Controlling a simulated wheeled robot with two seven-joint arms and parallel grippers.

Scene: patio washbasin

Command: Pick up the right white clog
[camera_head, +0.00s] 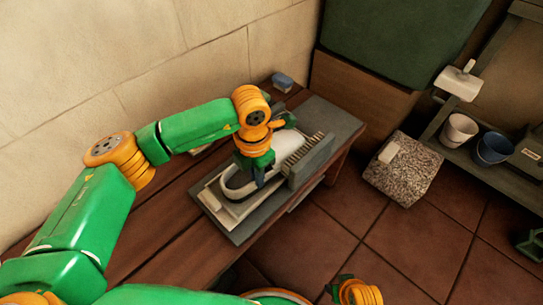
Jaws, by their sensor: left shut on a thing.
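My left gripper (258,179) points down at the clog's opening and is shut on the clog. The gripper and wrist hide part of the clog, and I cannot tell whether it is clear of the tray. No second clog can be made out for certain. My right gripper (337,288) is low at the bottom edge, away from the bench, and its jaws are too small to read.
A grey block with a ribbed brush (306,152) stands right beside the clog. A small blue-grey item (282,82) sits at the bench's back. A speckled block (403,169) is on the tiled floor. A white pot (460,130) and a blue pot (493,148) stand on the right shelf.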

